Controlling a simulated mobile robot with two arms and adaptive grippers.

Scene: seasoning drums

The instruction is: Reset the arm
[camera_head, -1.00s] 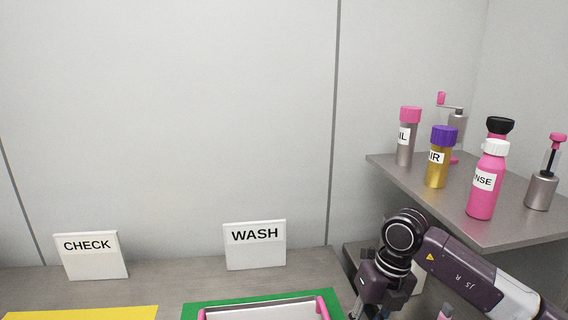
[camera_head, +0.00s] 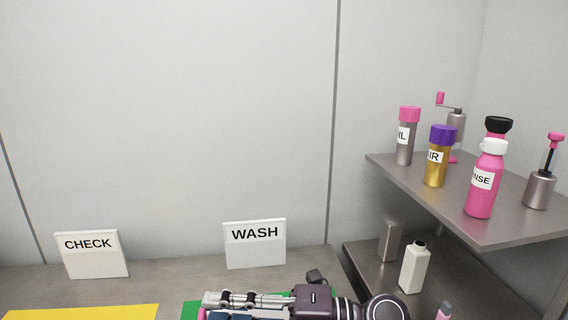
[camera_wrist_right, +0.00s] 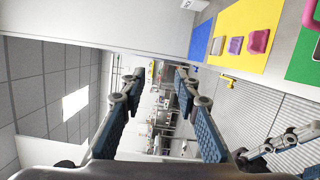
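My right gripper (camera_head: 212,303) lies level along the bottom of the head view, pointing left across the green mat (camera_head: 189,311) and covering most of the pink-rimmed tray. In the right wrist view my right gripper (camera_wrist_right: 160,76) has its two blue-padded fingers spread wide with nothing between them. Part of another gripper, seemingly my left gripper (camera_wrist_right: 284,142), shows at the lower right of that view, cut off by the edge. My left arm does not show in the head view.
WASH sign (camera_head: 255,244) and CHECK sign (camera_head: 91,255) stand at the counter's back. A yellow mat (camera_head: 80,313) lies left. The upper shelf (camera_head: 462,217) holds a pink bottle (camera_head: 486,182), a gold shaker (camera_head: 437,166) and others. A white bottle (camera_head: 414,268) stands on the lower shelf.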

